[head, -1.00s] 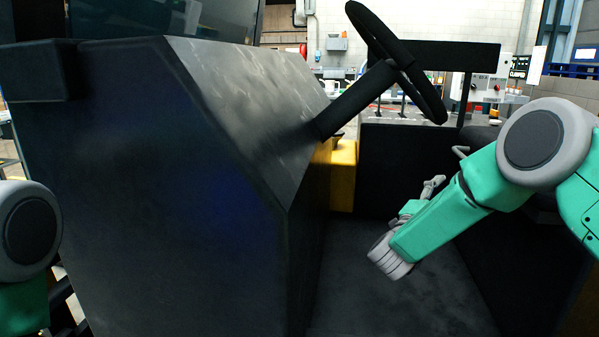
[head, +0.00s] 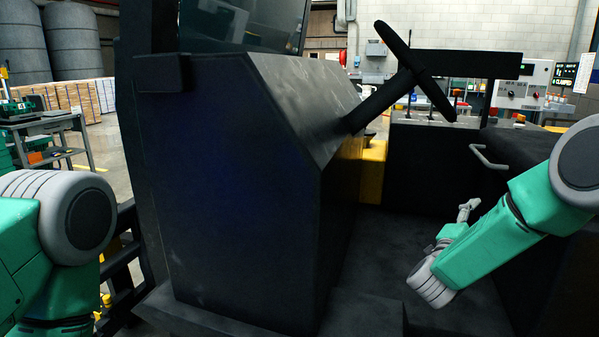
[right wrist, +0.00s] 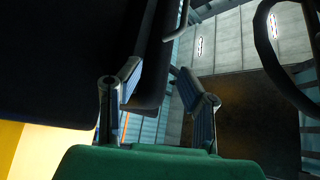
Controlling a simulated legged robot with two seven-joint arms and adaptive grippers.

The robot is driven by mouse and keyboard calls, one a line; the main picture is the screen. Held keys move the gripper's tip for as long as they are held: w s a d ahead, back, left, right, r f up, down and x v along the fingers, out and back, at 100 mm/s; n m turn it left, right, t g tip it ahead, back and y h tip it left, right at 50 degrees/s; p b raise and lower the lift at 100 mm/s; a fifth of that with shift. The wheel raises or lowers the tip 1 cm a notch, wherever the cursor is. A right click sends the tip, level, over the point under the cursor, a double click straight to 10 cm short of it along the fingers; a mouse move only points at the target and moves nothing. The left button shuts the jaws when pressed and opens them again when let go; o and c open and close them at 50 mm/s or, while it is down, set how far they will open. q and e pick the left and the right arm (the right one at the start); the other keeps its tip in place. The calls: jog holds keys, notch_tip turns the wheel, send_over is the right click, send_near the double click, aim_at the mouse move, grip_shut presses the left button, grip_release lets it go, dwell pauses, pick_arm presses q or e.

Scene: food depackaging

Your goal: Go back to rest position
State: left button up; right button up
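My right gripper (head: 468,210) shows small at the end of the green right arm (head: 495,245), above the dark floor of the vehicle cab. It also shows in the right wrist view (right wrist: 158,72), with two fingers spread apart and nothing between them. The black steering wheel (head: 412,72) stands above and to the left of it in the head view, apart from it. My left arm (head: 75,225) shows at the left edge, beside the dark console; its gripper is out of view.
The big dark console (head: 235,180) fills the middle. A grey handle (head: 485,160) and dark seat (head: 520,148) lie near my right arm. A yellow part (head: 373,170) sits behind the console. A cart with shelves (head: 45,130) stands at far left. Open cab floor lies below my right gripper.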

jog(key=s+a+f+n+g+y+p, duration=0.1)
jog(key=s+a+f+n+y, duration=0.3)
jog(key=f, duration=0.3)
jog(key=s+a+f+n+g+y+p, duration=0.1)
jog(key=s+a+f+n+y, duration=0.25)
jog(key=f+n+y, duration=0.35)
jog(key=s+a+f+n+g+y+p, duration=0.1)
jog(key=s+a+f+n+y, duration=0.15)
jog(key=s+f+n, duration=0.4)
jog(key=s+f+n+g+y, duration=0.1)
jog(key=s+f+g, duration=0.1)
jog(key=s, duration=0.8)
jog(key=s+a+f+n+g+y+p, duration=0.1)
jog(key=s+g, duration=0.4)
jog(key=s, duration=0.5)
jog(key=s+f+n+g+y+p, duration=0.1)
jog(key=s+f, duration=0.4)
jog(key=s, duration=0.6)
jog(key=n+g, duration=0.1)
jog(key=g, duration=0.1)
jog(key=shift+a+g, duration=0.3)
jog(key=shift+g, duration=0.1)
jog(key=shift+w+n, duration=0.1)
jog(key=shift+n, duration=0.15)
